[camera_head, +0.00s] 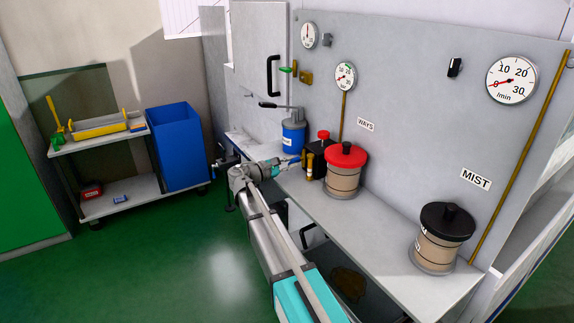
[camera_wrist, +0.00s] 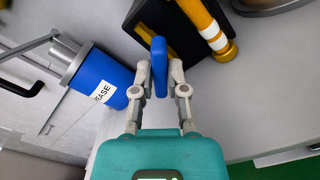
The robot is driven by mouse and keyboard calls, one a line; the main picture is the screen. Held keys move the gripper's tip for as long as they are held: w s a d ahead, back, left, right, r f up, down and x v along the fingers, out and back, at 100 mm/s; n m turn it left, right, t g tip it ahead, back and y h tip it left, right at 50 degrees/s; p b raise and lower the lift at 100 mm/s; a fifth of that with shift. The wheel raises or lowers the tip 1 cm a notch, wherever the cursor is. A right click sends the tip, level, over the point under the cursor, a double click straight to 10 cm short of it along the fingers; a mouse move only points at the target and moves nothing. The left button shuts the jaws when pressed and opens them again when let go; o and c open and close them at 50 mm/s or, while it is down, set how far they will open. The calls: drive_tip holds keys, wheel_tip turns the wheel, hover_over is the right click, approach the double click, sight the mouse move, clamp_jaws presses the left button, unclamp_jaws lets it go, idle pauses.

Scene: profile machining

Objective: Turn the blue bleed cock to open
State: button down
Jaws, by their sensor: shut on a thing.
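The blue bleed cock (camera_wrist: 159,62) shows in the wrist view as a flat blue handle in front of a black block (camera_wrist: 143,17). My gripper (camera_wrist: 160,84) has its two fingers closed on either side of this handle, near its lower end. The handle points along the line of my fingers in that view. In the head view my gripper (camera_head: 288,163) reaches to the front of the black block below the red cap (camera_head: 323,135); the cock cannot be made out there. Whether its valve is open cannot be told.
A blue grease canister (camera_head: 293,137) stands left of the block, close to my fingers in the wrist view (camera_wrist: 98,78). A yellow-and-white cylinder (camera_wrist: 205,25) is close on the right. A red-lidded jar (camera_head: 345,172) and a black-lidded jar (camera_head: 441,240) stand along the shelf.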

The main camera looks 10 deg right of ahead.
drive_tip(key=shift+n, duration=2)
drive_tip(key=n, duration=0.4)
drive_tip(key=c, duration=0.5)
unclamp_jaws()
drive_tip(key=shift+a, duration=0.2)
drive_tip(key=shift+v, duration=3.35)
drive_tip(key=shift+r, duration=0.1)
